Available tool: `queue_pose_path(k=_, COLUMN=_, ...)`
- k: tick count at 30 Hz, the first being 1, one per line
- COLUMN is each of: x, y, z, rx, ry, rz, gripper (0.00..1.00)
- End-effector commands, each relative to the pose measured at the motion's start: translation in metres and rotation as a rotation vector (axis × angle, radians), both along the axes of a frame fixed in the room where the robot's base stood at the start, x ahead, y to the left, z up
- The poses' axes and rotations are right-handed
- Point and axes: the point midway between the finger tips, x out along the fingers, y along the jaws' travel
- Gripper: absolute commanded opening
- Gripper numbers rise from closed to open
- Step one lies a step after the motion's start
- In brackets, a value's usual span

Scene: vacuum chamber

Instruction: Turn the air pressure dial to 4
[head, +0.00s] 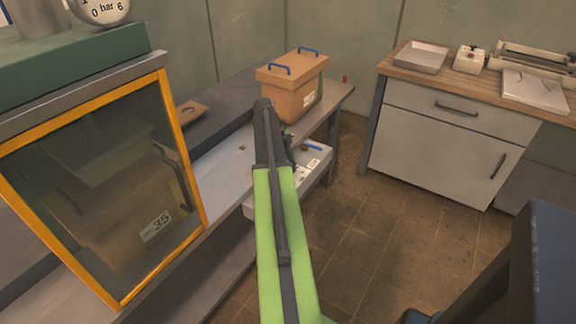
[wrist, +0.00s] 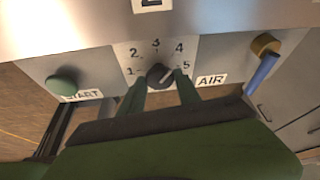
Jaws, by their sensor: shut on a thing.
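The air pressure dial (wrist: 158,73) is a dark round knob on a pale plate numbered 1 to 5 in the wrist view. Its light pointer mark slants to the upper right, towards the 4 and 5 side; I cannot tell exactly which number it meets. My gripper (wrist: 161,83) has its two green fingers on either side of the dial, shut on it. An AIR label (wrist: 211,80) sits right of the dial. In the head view my arm hides the dial and most of the gripper.
A green START button (wrist: 62,84) is left of the dial, and a blue lever (wrist: 262,74) on a brass fitting is right. In the head view, an orange-framed glass chamber (head: 190,165) stands left, an orange box (head: 290,90) sits behind my arm, and open floor (head: 400,230) lies right.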

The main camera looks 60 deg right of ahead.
Motion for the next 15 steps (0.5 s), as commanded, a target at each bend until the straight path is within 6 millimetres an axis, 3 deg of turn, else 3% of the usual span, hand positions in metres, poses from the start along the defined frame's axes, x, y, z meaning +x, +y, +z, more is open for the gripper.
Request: queue_pose_path(k=15, x=0.0003, y=-0.0014, z=0.0, rx=-0.001, ry=0.0, rz=-0.139, gripper=0.0)
